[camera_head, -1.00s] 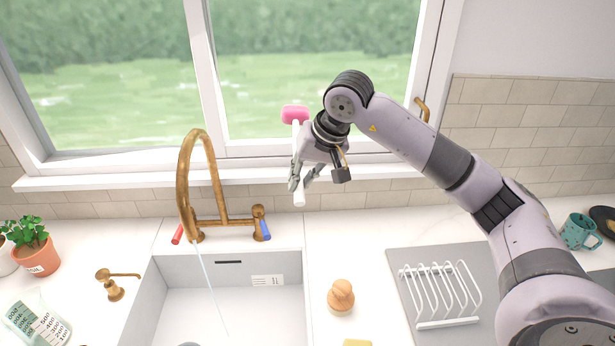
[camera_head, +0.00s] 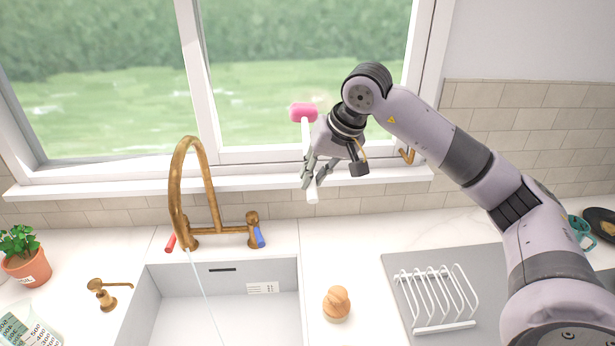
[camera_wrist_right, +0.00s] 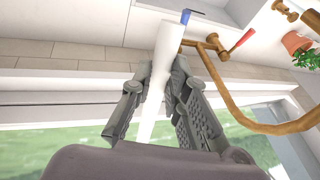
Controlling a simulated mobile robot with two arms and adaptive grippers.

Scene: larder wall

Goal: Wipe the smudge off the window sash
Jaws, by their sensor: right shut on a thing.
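The window sash (camera_head: 260,155) is the white frame behind the sink, with grass and hedge seen through its glass. A faint pale patch (camera_head: 321,101) shows on the glass just right of the pink head; I cannot tell if it is the smudge. My right gripper (camera_head: 316,176) is shut on the white handle of a wand (camera_head: 312,193) with a pink sponge head (camera_head: 304,113) at its top. The wand is nearly upright, its head in front of the right pane; contact with the glass is unclear. The handle also shows between the fingers in the right wrist view (camera_wrist_right: 168,62). My left gripper is out of view.
A brass tap (camera_head: 178,200) with running water stands left of the wand. A wooden-handled brush (camera_head: 337,304), a white rack (camera_head: 437,298), a soap dispenser (camera_head: 102,294) and a potted plant (camera_head: 27,265) stand around the sink (camera_head: 160,318). The white sill (camera_head: 240,184) is clear.

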